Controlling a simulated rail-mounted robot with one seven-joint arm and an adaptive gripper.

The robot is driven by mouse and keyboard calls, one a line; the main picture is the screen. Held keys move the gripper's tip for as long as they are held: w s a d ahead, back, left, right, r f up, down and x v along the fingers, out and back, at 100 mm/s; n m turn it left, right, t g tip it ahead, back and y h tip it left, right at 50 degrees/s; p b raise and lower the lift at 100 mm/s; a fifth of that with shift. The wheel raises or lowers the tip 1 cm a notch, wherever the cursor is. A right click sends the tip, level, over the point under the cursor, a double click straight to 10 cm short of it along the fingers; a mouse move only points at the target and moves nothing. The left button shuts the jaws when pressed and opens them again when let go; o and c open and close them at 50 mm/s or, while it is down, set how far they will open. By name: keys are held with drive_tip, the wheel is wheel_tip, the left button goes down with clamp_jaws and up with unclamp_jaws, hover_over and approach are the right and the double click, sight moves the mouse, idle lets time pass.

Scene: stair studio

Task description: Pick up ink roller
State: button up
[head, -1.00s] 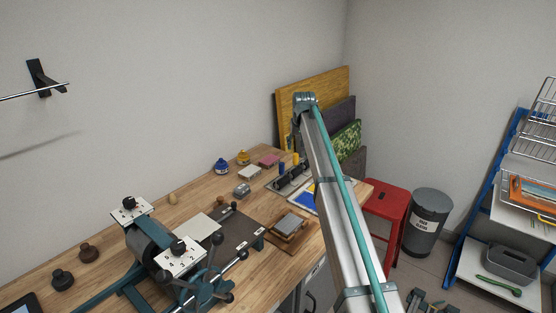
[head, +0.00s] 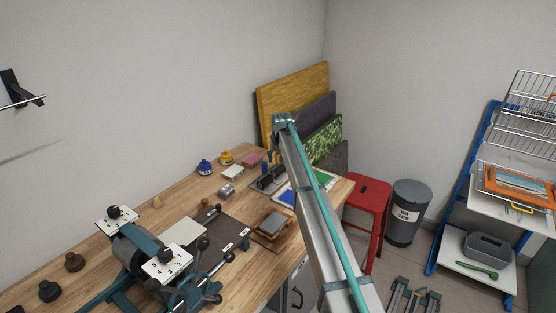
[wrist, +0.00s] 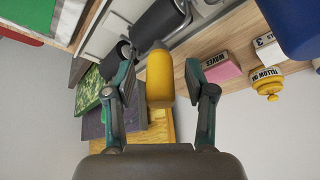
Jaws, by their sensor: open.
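In the wrist view, an ink roller's yellow handle (wrist: 159,80) with a grey collar lies between the two fingers of my gripper (wrist: 160,78). The fingers are spread, with a visible gap on each side of the handle. Black roller cylinders (wrist: 158,28) show beyond the fingertips; I cannot tell which belongs to the yellow handle. In the head view, a black roller (head: 271,178) sits at the far end of the wooden bench (head: 165,218), partly behind my arm.
In the wrist view, a yellow ink jar (wrist: 266,84) and a pink block (wrist: 221,68) stand right of the fingers. A large blue object (wrist: 297,25) fills the top right corner. In the head view, a press (head: 140,245) occupies the near bench and a red stool (head: 367,192) stands beyond it.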

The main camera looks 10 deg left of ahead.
drive_tip(key=shift+w+f, duration=0.1)
drive_tip(key=shift+f, duration=0.15)
clamp_jaws()
drive_tip(key=shift+r, duration=0.1)
drive_tip(key=shift+r, duration=0.35)
drive_tip(key=shift+r+b, duration=0.45)
drive_tip(key=shift+r, duration=0.5)
drive_tip(key=s+d+r+b, duration=0.2)
drive_tip(key=s+r, duration=0.3)
drive_tip(key=s, duration=0.1)
drive_tip(key=s+d+r+b, duration=0.2)
drive_tip(key=s+d+r, duration=0.1)
drive_tip(key=s+r, duration=0.2)
drive_tip(key=shift+s+d+r, duration=0.15)
drive_tip(key=shift+s+d, duration=0.1)
drive_tip(key=shift+s, duration=0.65)
